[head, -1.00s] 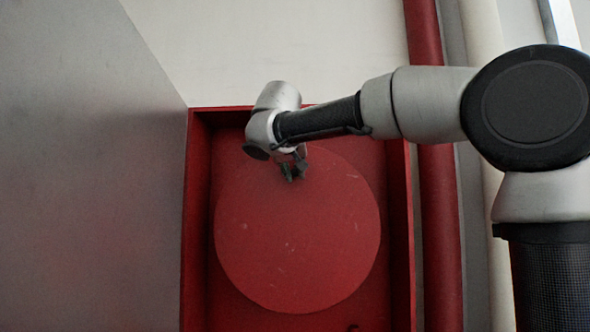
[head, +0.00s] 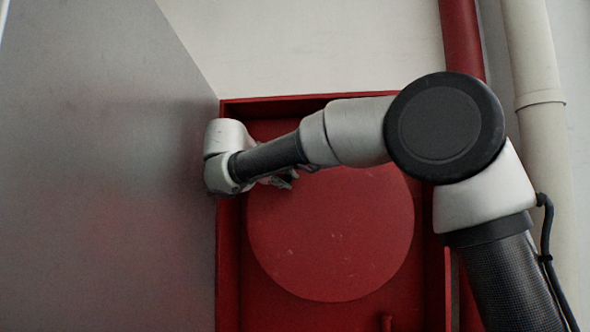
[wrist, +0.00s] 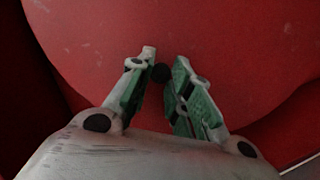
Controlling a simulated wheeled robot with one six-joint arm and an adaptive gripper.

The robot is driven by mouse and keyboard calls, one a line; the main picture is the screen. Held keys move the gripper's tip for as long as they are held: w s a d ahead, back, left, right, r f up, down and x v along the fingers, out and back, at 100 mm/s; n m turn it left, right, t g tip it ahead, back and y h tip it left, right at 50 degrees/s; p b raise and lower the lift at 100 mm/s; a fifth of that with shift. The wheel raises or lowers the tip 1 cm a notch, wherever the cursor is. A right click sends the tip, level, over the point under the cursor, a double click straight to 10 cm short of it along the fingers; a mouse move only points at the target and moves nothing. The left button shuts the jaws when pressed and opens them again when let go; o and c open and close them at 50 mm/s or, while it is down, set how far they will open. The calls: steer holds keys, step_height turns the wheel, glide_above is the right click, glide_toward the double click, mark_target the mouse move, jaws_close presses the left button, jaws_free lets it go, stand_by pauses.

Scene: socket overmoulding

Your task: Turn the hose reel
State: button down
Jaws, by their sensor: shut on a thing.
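The hose reel (head: 330,245) is a round red disc inside a red cabinet (head: 229,280). It also fills much of the wrist view (wrist: 230,45). My gripper (head: 288,180) is at the reel's upper left edge in the head view, partly hidden by my own arm. In the wrist view my gripper (wrist: 160,76) has its two green-padded fingers closed around a small dark knob (wrist: 160,72) in front of the reel's face. Most of the knob is hidden, and how it joins the reel cannot be seen.
A large grey panel (head: 110,170) stands close along the left, beside my wrist. A red pipe (head: 462,40) and a cream pipe (head: 535,70) run down the wall on the right. A small red part (head: 387,323) shows at the cabinet's bottom.

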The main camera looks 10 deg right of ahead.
steer(key=shift+w+a+f+n+h, duration=0.25)
steer(key=shift+a+f+n+h, duration=0.15)
steer(key=shift+a+f+n, duration=0.55)
steer(key=shift+f, duration=0.1)
steer(key=c, duration=1.3)
jaws_free()
step_height(320, 180, up, 10)
